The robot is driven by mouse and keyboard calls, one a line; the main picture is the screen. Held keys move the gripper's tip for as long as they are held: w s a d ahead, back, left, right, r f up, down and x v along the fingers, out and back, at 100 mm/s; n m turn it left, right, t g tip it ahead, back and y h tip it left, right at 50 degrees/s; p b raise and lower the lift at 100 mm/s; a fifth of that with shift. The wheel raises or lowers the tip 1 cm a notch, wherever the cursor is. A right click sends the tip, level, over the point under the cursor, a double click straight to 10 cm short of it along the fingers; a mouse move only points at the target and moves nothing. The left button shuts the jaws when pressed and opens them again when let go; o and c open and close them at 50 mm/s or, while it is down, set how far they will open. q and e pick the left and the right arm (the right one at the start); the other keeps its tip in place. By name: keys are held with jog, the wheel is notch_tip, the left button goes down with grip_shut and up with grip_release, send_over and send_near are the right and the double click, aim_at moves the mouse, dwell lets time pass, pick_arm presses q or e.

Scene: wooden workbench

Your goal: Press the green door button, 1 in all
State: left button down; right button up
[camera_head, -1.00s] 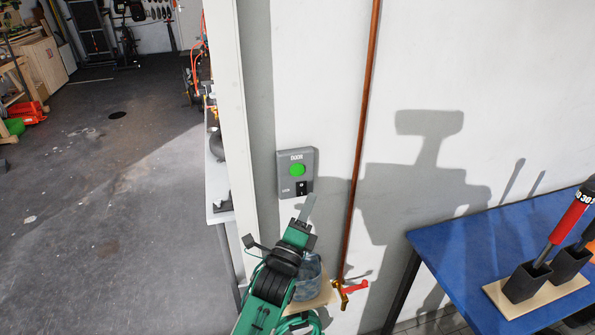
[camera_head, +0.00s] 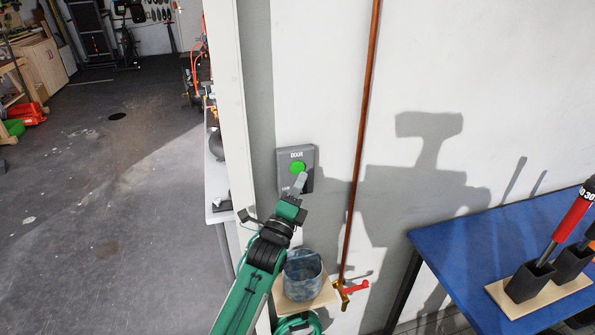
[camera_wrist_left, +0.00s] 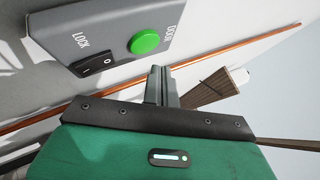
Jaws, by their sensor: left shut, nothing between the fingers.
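The green door button (camera_head: 297,168) is round and sits on a grey wall box marked DOOR (camera_head: 282,176). In the left wrist view the green button (camera_wrist_left: 145,39) shows near the top, with a black LOCK switch (camera_wrist_left: 97,67) beside it on the same box. My left gripper (camera_head: 299,181) is shut and empty, its tips just below the button in the head view. In the left wrist view the shut fingers (camera_wrist_left: 161,77) point toward the button, and a small gap seems to show between them. My right gripper is not in view.
A copper pipe (camera_head: 360,130) runs down the wall right of the box, with a red-handled valve (camera_head: 354,287) low on it. A bluish jar (camera_head: 303,273) stands on a small wooden shelf below. A blue table (camera_head: 450,255) stands at right. A doorway opens at left.

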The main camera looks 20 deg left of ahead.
pick_arm(q)
jog(key=shift+w+a, duration=0.4)
jog(key=shift+w, duration=0.2)
jog(key=shift+w+a, duration=0.1)
dwell(1.6)
jog(key=shift+w+a, duration=0.15)
jog(key=shift+w, duration=0.1)
dwell(0.5)
jog(key=shift+w+a+r, duration=0.1)
jog(key=shift+a+r, duration=0.2)
jog(key=shift+r, duration=0.35)
dwell(0.6)
jog(key=shift+d+f, duration=0.1)
jog(key=shift+f, duration=0.25)
jog(key=shift+s+d+f, duration=0.15)
jog(key=shift+s+d, duration=0.65)
jog(key=shift+s, duration=0.3)
jog(key=shift+s+d+f, duration=0.1)
jog(key=shift+s+d, duration=0.65)
jog(key=shift+s, duration=0.35)
